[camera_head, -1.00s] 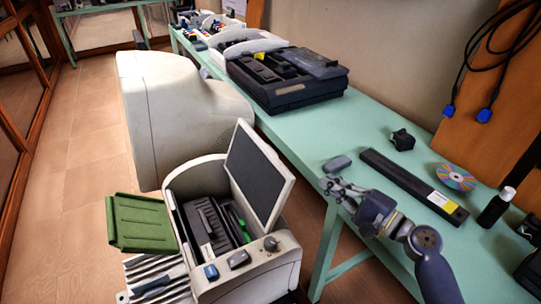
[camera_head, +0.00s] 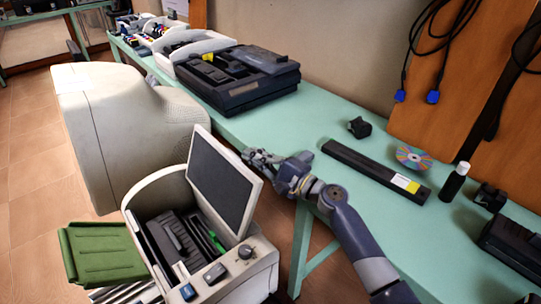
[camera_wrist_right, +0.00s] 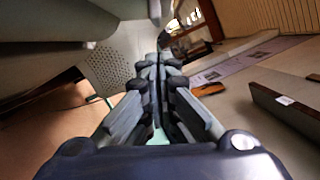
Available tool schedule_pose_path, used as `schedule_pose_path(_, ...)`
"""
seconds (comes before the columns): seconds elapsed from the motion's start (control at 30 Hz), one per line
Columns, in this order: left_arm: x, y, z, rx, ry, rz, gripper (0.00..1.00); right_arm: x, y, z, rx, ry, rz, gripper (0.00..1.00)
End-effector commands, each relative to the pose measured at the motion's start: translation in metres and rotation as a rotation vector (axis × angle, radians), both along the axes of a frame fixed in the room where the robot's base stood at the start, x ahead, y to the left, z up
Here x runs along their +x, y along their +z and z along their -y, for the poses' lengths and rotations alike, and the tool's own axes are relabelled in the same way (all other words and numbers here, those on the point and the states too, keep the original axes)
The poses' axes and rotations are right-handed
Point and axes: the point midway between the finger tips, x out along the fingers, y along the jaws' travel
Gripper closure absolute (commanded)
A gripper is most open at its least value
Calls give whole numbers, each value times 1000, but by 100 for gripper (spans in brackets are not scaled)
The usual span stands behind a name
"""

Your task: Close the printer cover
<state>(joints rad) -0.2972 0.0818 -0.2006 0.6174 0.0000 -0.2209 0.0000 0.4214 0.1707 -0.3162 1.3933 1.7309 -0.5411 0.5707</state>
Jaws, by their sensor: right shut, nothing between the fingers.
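The printer (camera_head: 250,268) is a pale box at the lower centre of the head view, with its dark inner parts exposed. Its cover (camera_head: 222,182), a dark panel in a pale frame, stands raised and tilted on the printer's right side. My right gripper (camera_head: 250,157) is shut and empty, just behind the cover's upper right edge. Whether it touches the cover cannot be told. In the right wrist view its fingers (camera_wrist_right: 158,70) are together, with a large pale surface close at the upper left. My left gripper is not in view.
The green table (camera_head: 300,128) runs along the wall, holding a black bar (camera_head: 375,170), a disc (camera_head: 414,157), a bottle (camera_head: 454,182) and a black machine (camera_head: 240,80). A large pale monitor (camera_head: 130,125) stands behind the printer. A green flap (camera_head: 100,253) sticks out left.

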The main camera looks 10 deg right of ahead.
Motion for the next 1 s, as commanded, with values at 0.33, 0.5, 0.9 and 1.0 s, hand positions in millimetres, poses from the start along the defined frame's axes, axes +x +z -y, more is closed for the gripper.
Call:
schedule_pose_path(0.33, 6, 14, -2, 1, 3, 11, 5, -10, 9, -14, 0, -3, 1, 100)
schedule_pose_path(0.5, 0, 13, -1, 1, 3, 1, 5, -10, 8, -14, 1, -2, 2, 100)
schedule_pose_path(0.9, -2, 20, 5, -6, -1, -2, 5, -14, 16, -20, -43, -1, 31, 100)
schedule_pose_path(1.0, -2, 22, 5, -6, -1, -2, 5, -15, 17, -22, -54, -1, 38, 100)
